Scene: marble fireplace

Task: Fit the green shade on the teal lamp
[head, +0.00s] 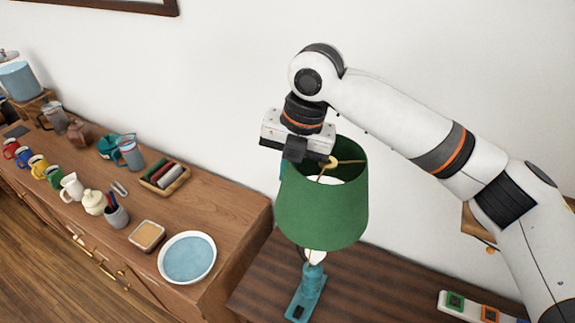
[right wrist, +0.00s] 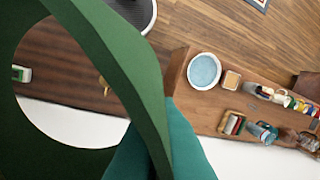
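The green shade (head: 322,212) hangs upright above the dark table, its open top showing a brass fitting inside. My right gripper (head: 290,168) is at the shade's upper left rim. In the right wrist view its teal fingers (right wrist: 188,145) lie on both sides of the shade's wall (right wrist: 112,45), shut on it. The teal lamp (head: 308,290) stands on the dark table under the shade. A white part of it shows just below the shade's lower rim; whether they touch I cannot tell. The lamp's top is hidden by the shade. My left gripper is not in view.
A wooden sideboard (head: 235,205) at left carries a blue plate (head: 187,258), a small square dish (head: 147,235), a tray of rolls (head: 165,178), mugs and jugs. A white strip with coloured squares (head: 480,308) lies on the dark table (head: 375,290) at right.

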